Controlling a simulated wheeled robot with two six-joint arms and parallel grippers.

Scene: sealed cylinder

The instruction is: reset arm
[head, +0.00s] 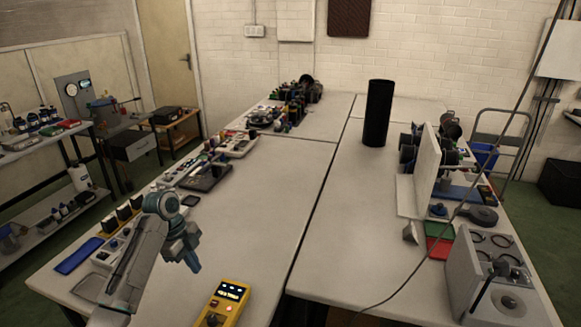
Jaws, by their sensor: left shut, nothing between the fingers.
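My left gripper (192,264) shows in the head view at the end of my left arm, which comes in from the lower left. Its fingers point down and are shut with nothing between them. It hangs above the left table (255,205), apart from the objects there. My right gripper and arm are out of view. A tall black cylinder (377,113) stands upright on the right table (350,215), toward the back and well away from my left gripper.
A yellow control box (225,303) sits near the front edge, right of my left gripper. A blue tray (79,255) and several devices line the left edge. A grey machine (494,278) and a white upright panel (427,175) stand at right. The tables' middle is clear.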

